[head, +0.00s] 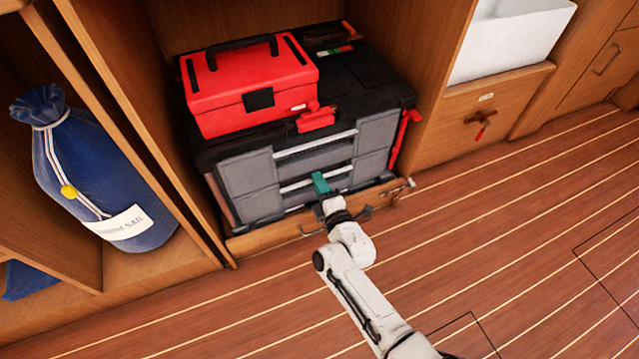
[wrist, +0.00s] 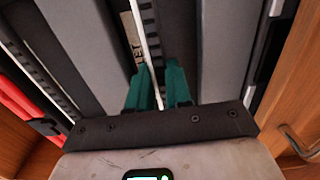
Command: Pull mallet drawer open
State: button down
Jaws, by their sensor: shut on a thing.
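The mallet drawer is a grey drawer front (head: 298,194) low in the black and grey tool chest (head: 365,98). In the wrist view, a pale label (wrist: 131,38) beside its handle shows letters ending in "LET". Its thin silver handle (wrist: 150,40) runs between my gripper's teal fingers (wrist: 161,84), which are shut on it. In the head view, my gripper (head: 320,182) is at the lower handle, covering part of it. The drawer front looks about level with its neighbours; any small gap is hidden.
A red toolbox (head: 250,85) sits on the chest. Another silver drawer handle (head: 315,144) is above my gripper. A wooden sill (head: 265,238) runs along the chest's foot. A blue sack (head: 95,175) stands in the left bay. The plank floor (head: 500,220) to the right is clear.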

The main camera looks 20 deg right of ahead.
jog(key=shift+s, duration=0.15)
jog(key=s+p, duration=1)
jog(key=s, duration=1.8)
jog(key=shift+s+p, duration=0.3)
jog(key=shift+s, duration=0.05)
jog(key=c, duration=1)
grip_release()
jog(key=shift+c, duration=0.2)
jog(key=s+p, duration=0.1)
jog(key=s, duration=0.9)
jog(key=shift+s, duration=0.4)
